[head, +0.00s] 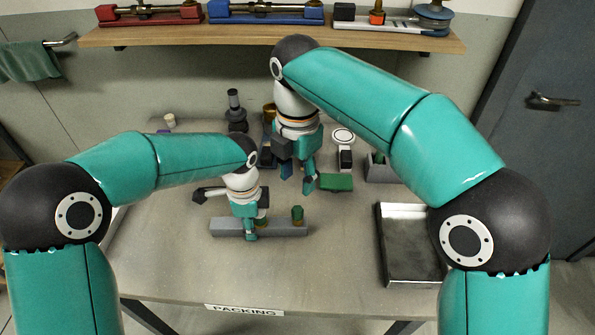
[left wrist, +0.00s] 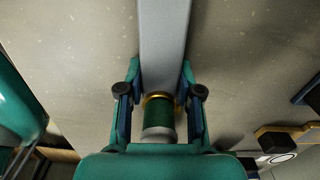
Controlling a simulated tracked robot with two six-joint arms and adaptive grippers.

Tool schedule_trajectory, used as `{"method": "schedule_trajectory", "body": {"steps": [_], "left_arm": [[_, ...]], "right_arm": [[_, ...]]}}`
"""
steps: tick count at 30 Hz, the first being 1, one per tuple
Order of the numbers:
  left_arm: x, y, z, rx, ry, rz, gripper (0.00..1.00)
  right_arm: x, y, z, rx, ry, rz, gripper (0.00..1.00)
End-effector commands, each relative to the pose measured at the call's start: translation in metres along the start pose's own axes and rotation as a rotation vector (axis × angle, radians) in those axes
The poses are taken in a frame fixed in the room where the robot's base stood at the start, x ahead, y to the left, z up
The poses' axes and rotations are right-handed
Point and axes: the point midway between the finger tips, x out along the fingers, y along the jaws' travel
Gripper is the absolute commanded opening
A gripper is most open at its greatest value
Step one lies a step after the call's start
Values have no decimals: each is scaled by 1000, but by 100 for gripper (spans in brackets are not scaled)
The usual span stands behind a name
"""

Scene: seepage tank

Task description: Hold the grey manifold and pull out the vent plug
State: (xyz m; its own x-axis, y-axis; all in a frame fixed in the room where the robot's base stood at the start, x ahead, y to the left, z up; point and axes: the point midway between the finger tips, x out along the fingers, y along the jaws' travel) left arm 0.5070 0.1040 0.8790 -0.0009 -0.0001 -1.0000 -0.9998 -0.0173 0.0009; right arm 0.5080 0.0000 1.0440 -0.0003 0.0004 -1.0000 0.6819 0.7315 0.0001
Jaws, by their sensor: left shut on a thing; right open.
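The grey manifold (head: 286,229) is a long bar lying on the table's middle, left to right. A green plug (head: 297,214) stands upright on its right part. A second green plug with a brass collar (head: 262,214) is close to my left gripper. My left gripper (head: 250,232) is shut on the manifold. In the left wrist view my left gripper's fingers (left wrist: 159,85) lie along both sides of the manifold (left wrist: 164,40), with a green plug (left wrist: 158,118) between them. My right gripper (head: 298,180) is open and empty, behind and above the manifold.
An open metal tray (head: 385,262) lies at the right. A green block (head: 335,182) is near my right gripper. A grey holder (head: 380,173), a white round-topped item (head: 343,136) and a black stand (head: 236,113) are further back. The table's front is clear around the PACKING label.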

Motion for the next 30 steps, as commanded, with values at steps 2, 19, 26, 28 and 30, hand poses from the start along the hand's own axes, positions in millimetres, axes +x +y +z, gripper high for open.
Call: {"method": "schedule_trajectory", "body": {"steps": [2,19,26,28,30], "left_arm": [[0,0,0,0,0,-1,0],[0,0,0,0,0,-1,0],[0,0,0,0,0,-1,0],[0,0,0,0,0,-1,0],[0,0,0,0,0,-1,0]], "right_arm": [[1,0,0,173,0,0,46],[7,1,2,808,-1,-1,46],[22,1,2,807,-1,-3,46],[29,1,2,807,-1,-3,46],[36,1,2,806,-1,-2,46]]}}
